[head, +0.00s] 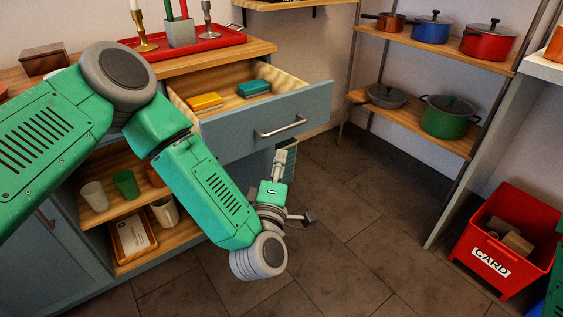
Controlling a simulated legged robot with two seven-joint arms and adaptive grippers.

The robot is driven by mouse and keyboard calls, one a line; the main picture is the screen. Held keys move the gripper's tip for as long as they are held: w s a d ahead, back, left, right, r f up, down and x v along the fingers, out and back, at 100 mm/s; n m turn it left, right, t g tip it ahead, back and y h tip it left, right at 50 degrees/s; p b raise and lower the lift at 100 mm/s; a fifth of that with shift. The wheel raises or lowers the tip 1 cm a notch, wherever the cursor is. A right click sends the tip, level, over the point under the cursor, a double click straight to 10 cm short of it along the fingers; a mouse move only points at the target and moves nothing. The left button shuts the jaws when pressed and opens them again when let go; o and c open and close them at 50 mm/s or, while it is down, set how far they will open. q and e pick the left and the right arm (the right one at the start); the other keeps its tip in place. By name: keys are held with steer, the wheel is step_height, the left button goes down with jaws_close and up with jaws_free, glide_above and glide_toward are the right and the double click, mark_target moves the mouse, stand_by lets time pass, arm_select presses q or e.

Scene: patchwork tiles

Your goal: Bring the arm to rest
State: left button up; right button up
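My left arm (205,190) is green and grey and comes in from the left, bent at the elbow, across the front of the cabinet. Its wrist hangs low in front of the open drawer. My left gripper (293,190) is beyond the wrist, with its grey fingers spread apart and nothing seen between them. It is clear of the drawer handle, above the floor in the picture. My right gripper is not in view.
A blue-grey drawer (265,122) stands open with a yellow and a teal box inside. Shelves below hold cups (125,184). A rack (440,142) at the right bears several pots. A red card bin (503,244) stands at the lower right. The middle floor is clear.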

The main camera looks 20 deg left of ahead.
arm_select(q)
steer(key=s+d+f+m+g+h+p, duration=0.1)
steer(key=s+f+m+g+h+p, duration=0.45)
steer(key=s+f+m+g, duration=0.4)
steer(key=s+a+f+m+g+y+p, duration=0.1)
steer(key=s+a+f+m+g+p, duration=0.1)
steer(key=s+a+m+g, duration=0.2)
steer(key=s+a+f+m+g+y+p, duration=0.2)
steer(key=s+a+m+g, duration=0.3)
steer(key=s, duration=1.5)
steer(key=a+f, duration=0.1)
steer(key=a, duration=0.4)
